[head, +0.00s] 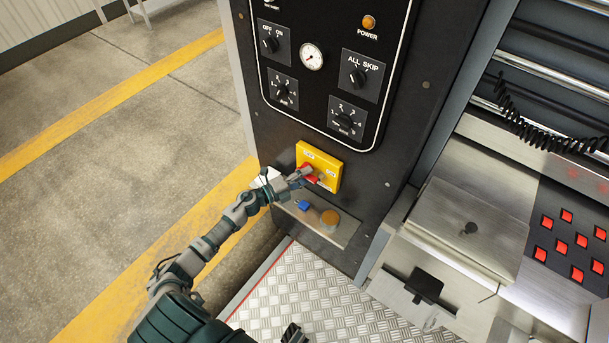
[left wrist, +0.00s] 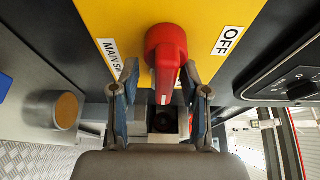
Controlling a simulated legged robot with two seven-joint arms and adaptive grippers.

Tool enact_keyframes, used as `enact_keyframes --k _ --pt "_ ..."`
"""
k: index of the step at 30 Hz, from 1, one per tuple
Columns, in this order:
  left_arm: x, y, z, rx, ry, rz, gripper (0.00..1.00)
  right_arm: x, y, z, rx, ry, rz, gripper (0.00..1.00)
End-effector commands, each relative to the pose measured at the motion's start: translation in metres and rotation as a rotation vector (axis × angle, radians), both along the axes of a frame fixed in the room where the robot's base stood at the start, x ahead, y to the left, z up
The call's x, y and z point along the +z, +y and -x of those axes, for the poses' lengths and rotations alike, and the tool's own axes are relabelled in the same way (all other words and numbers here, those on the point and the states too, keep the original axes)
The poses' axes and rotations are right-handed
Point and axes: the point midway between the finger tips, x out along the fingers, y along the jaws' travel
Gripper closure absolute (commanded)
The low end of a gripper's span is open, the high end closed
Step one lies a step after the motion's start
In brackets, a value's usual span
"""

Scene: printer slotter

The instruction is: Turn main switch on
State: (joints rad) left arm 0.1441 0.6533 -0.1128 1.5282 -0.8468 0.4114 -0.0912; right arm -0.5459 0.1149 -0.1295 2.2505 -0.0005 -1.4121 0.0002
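The main switch is a red rotary handle (head: 309,173) on a yellow plate (head: 328,165) low on the black control panel. In the left wrist view the red handle (left wrist: 166,60) stands between a partly hidden "MAIN SW" label and an "OFF" label (left wrist: 227,41). My left gripper (left wrist: 160,78) is open, with one finger on each side of the handle. A gap shows at the left finger; the right finger is very close, and I cannot tell if it touches. In the head view, a dark piece at the bottom edge seems to be my right gripper (head: 294,334).
Below the yellow plate are a blue button (head: 304,206) and an orange round button (head: 330,217). Dials and a gauge (head: 312,57) sit above. A metal machine bed with red buttons (head: 566,215) is at right. Open floor lies left.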

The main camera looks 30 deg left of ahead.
Motion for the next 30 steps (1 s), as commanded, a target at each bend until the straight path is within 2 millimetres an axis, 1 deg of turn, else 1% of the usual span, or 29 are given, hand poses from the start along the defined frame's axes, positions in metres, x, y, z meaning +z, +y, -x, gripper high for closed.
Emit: enact_keyframes --k 1,13,17,20,27,30 --pt "-0.002 0.000 0.000 0.000 0.003 0.000 0.56 0.000 0.000 0.000 0.000 0.000 0.000 0.60" --pt "0.002 0.002 0.000 0.003 -0.003 0.000 0.56 0.000 0.000 0.000 0.000 0.000 -0.001 0.60" --pt "0.001 0.005 0.006 0.004 -0.002 0.000 0.56 0.000 0.001 0.000 0.001 -0.002 -0.001 0.60" --pt "0.000 0.012 0.020 0.003 0.000 0.000 0.56 0.001 0.001 0.000 0.001 -0.002 -0.001 0.60" --pt "0.000 0.036 0.068 0.003 0.002 0.001 0.56 0.001 0.000 0.000 0.001 -0.001 -0.001 0.60" --pt "0.000 0.044 0.085 0.002 0.001 0.000 0.56 0.000 0.000 0.000 0.001 -0.001 -0.001 0.60"
